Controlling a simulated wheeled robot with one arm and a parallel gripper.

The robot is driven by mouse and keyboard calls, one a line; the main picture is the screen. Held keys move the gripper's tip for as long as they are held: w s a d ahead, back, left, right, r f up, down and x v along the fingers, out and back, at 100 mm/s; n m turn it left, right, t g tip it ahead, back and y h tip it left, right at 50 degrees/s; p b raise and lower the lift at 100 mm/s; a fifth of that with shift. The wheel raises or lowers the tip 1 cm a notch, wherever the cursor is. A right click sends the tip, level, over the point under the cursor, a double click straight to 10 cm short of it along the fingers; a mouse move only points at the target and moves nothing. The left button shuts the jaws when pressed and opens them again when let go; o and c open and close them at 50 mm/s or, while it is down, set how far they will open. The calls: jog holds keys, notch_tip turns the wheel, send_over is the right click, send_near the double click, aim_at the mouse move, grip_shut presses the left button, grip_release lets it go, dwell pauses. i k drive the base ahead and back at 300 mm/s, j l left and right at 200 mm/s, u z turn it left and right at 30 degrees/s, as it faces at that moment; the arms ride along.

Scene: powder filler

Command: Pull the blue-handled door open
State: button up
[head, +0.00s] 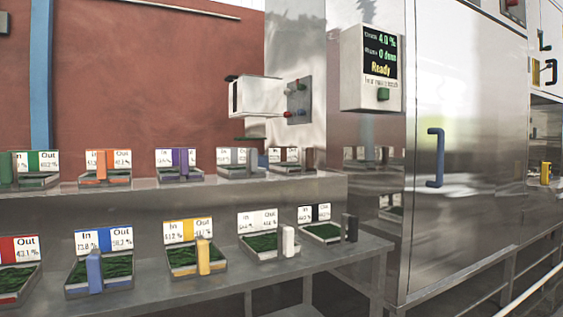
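The blue handle (436,157) is an upright bracket-shaped bar near the left edge of a tall shiny metal door (480,110). The door looks shut, flush with the cabinet front, at the right of the head view. Nothing touches the handle. My gripper is not in view.
A display box (370,68) reading "Ready", with a green button, is left of the door. A white box with coloured buttons (262,97) is further left. A two-level metal bench (215,287) holds several labelled trays. A pale rail (530,290) runs at lower right. A yellow handle (545,172) is further right.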

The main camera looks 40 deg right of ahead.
aim_at(472, 70)
jog(key=z, duration=2.7)
jog(key=i+l+u, duration=0.45)
jog(key=i+l, duration=0.35)
jog(key=l, duration=0.15)
